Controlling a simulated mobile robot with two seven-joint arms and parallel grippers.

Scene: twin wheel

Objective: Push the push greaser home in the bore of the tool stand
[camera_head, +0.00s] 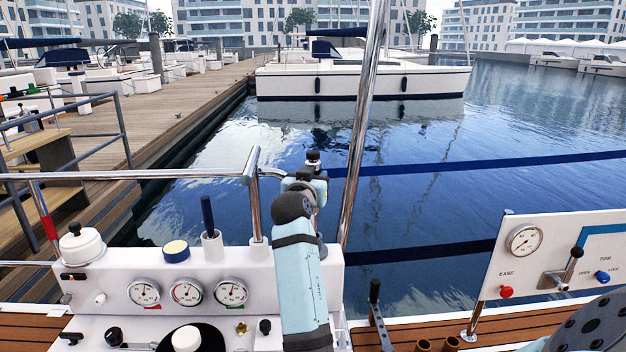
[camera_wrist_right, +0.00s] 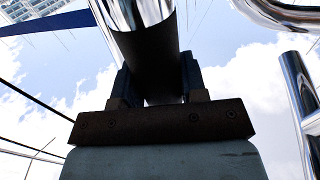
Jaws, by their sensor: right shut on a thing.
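A dark blue stick-like piece, which looks like the push greaser (camera_head: 207,213), stands almost upright in a white cup-shaped holder, likely the tool stand (camera_head: 212,246), on the white console. Its upper length shows above the rim; its lower end is hidden inside. My right arm reaches up the middle of the head view, apart from the stand. My left gripper is not in view.
The console (camera_head: 110,270) carries gauges (camera_head: 187,292), a yellow-topped round tin (camera_head: 176,251) and a white pot (camera_head: 82,243). A panel (camera_head: 550,262) stands right. Water lies beyond.

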